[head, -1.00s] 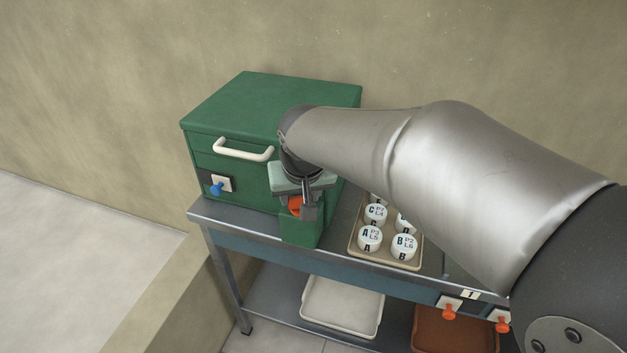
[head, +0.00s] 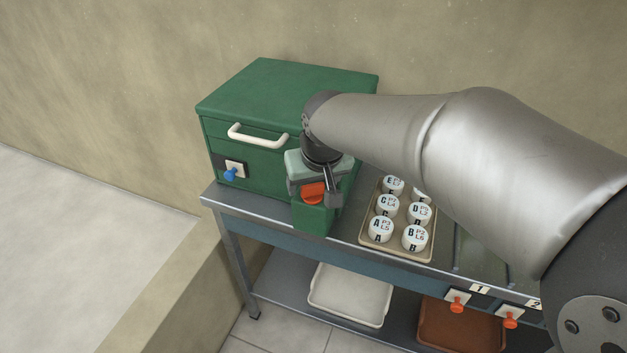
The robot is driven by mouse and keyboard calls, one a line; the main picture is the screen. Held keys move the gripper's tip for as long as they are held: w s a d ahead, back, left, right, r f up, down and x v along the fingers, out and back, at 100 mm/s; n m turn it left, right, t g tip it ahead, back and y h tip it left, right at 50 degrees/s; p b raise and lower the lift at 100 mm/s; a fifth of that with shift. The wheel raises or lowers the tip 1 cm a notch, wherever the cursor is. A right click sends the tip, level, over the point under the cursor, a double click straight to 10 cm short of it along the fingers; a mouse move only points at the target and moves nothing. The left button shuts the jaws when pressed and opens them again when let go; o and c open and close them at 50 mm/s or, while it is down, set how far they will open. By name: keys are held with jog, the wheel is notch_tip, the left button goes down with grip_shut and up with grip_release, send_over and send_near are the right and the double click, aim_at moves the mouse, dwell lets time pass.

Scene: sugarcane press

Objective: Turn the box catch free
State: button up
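The green box (head: 290,85) stands on the bench's left end, with a white handle (head: 257,136) on its front. A blue knob (head: 231,174) on a pale plate is low on the front's left side. An orange catch (head: 313,193) shows on a green block (head: 312,218) at the box's right front. My gripper (head: 330,190) points down at this catch; a dark finger shows just to its right. I cannot tell whether it touches the catch. The gripper's opening and its other finger are not clear, and my wrist hides part of the box.
A tan tray (head: 398,250) of several white lettered pots stands right of the green block, close to my gripper. Orange knobs (head: 457,301) line the bench front at right. A white tray (head: 350,296) and a brown tray (head: 462,326) sit on the lower shelf.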

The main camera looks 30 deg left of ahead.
jog(key=p+v, duration=0.1)
jog(key=v, duration=1.6)
jog(key=shift+r+p, duration=0.2)
jog(key=shift+p, duration=0.1)
